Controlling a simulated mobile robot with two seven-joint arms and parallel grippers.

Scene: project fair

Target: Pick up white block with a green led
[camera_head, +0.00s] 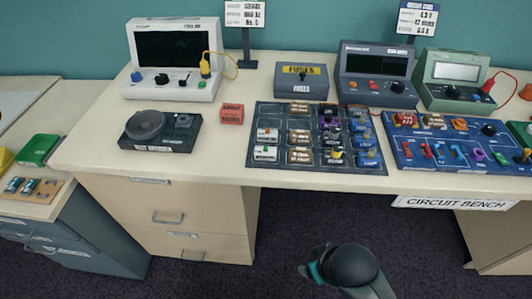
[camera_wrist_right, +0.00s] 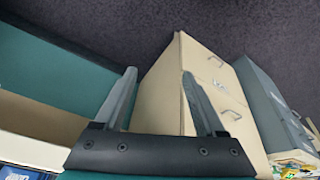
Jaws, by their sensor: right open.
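A small white block with a green top part (camera_head: 265,153) sits in the front left of the dark parts tray (camera_head: 318,161) on the bench. Another white block with a red-orange top part (camera_head: 267,134) sits just behind it. The LEDs are too small to see clearly. My right gripper is open and empty in the right wrist view (camera_wrist_right: 158,74), its two fingers apart. In the head view my right arm is low in front of the bench, over the floor and well apart from the blocks. My left gripper is not in view.
The bench top (camera_head: 225,155) has a clear strip left of the tray. A blue component board (camera_head: 455,161) lies right of the tray, and a dark round device (camera_head: 160,132) lies left. Instruments stand behind. Drawers (camera_head: 170,218) stand under the bench; the wrist view shows drawers too.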

